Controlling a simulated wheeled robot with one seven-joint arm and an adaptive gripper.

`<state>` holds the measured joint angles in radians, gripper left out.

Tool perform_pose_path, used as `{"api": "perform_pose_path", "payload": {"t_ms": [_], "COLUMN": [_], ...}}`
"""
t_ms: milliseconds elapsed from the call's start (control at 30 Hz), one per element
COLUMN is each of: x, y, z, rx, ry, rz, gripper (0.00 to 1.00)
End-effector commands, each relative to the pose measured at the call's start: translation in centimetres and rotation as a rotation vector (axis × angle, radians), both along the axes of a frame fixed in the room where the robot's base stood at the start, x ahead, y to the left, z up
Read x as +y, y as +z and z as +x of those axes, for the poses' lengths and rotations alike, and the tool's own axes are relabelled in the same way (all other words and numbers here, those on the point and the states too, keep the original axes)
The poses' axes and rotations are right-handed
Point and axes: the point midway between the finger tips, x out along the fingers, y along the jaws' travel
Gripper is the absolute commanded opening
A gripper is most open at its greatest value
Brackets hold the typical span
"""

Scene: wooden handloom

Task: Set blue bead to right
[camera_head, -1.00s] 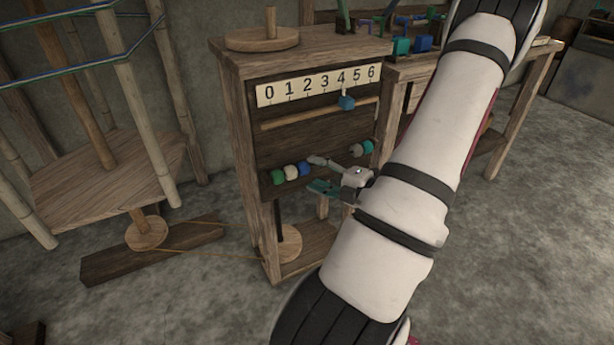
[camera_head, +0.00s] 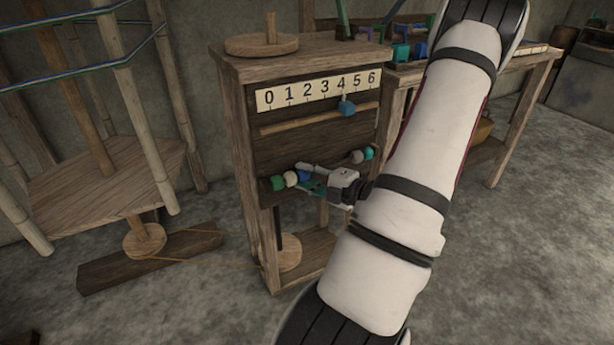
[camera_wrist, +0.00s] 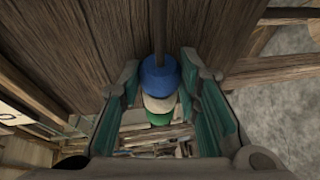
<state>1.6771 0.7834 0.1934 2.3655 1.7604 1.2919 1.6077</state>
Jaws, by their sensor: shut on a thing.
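The blue bead (camera_head: 304,176) is on the lower rod of the wooden counting frame, in the left group beside a cream bead (camera_head: 291,179) and a green bead (camera_head: 278,183). My gripper (camera_head: 307,178) is at the blue bead, its fingers partly covering it. In the wrist view the blue bead (camera_wrist: 160,76) sits between the two teal finger pads, with the cream bead (camera_wrist: 159,103) and green bead (camera_wrist: 159,119) beyond it. My gripper is shut on the blue bead. A grey bead (camera_head: 356,156) and a teal bead (camera_head: 368,153) are at the rod's right end.
A number strip (camera_head: 318,90) marked 0 to 6 is above, with a blue slider (camera_head: 347,109) below the 4. The rod between the blue and grey beads shows no other bead, though my gripper covers part of it. The frame's left post (camera_head: 248,175) stands close to the green bead.

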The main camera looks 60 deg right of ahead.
Motion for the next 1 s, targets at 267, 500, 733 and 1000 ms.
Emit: {"api": "perform_pose_path", "payload": {"t_ms": [267,500,733,1000], "x": [-2.4,-6.2,-7.9,-7.9], "y": [0.3,0.3,0.1,0.0], "z": [-1.2,-3.6,-4.8,-4.8], "rx": [-0.001,-0.001,-0.001,-0.001], "ry": [-0.004,-0.004,-0.001,0.0], "rz": [-0.002,-0.002,-0.002,-0.001], "gripper": [0.0,0.0,0.0,0.0]}}
